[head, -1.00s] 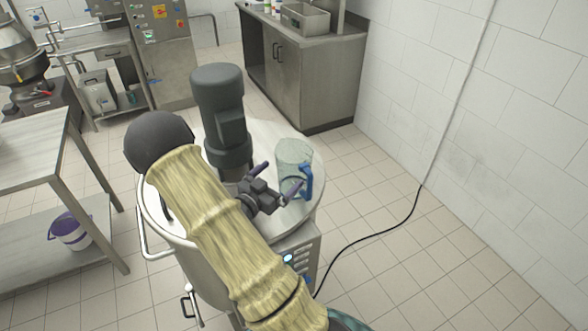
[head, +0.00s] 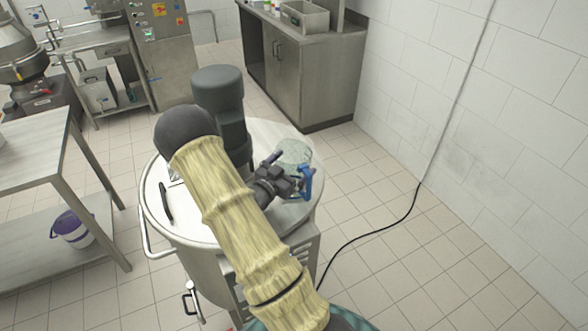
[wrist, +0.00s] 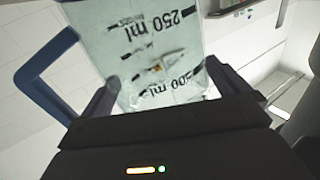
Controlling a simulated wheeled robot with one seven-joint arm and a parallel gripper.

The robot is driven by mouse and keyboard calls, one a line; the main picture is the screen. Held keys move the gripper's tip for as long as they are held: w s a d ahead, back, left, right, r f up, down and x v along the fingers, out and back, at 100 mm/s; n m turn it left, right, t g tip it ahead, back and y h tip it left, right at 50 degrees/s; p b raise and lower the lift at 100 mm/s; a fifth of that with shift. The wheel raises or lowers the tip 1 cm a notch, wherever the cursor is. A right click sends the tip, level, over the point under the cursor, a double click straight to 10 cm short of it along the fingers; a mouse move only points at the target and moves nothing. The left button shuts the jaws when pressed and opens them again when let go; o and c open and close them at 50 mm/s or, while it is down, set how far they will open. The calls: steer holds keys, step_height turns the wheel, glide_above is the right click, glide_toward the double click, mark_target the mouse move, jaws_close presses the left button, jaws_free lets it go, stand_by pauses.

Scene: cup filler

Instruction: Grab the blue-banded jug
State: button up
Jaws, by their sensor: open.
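The jug (head: 294,151) is clear and pale green with a blue handle (head: 306,181). It stands on the round steel lid (head: 262,137) of the machine, right of the dark motor. In the wrist view the jug (wrist: 150,45) shows black "250 ml" and "200 ml" marks, with its handle (wrist: 38,75) at the left. I cannot make out a separate blue band. My gripper (head: 288,171) is open, with one finger on each side of the jug; it also shows in the wrist view (wrist: 163,88). Whether the fingers touch the wall is unclear. The arm hides the jug's lower part.
The dark motor (head: 222,105) rises from the lid close left of my gripper. A steel table (head: 75,170) stands left and a cabinet (head: 305,80) behind. A cable (head: 385,225) runs over the floor at right.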

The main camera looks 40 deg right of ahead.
stand_by(0.3)
steer(key=c, duration=0.7)
step_height(320, 180, up, 10)
steer(key=shift+r+b, duration=0.1)
steer(key=shift+b, duration=0.6)
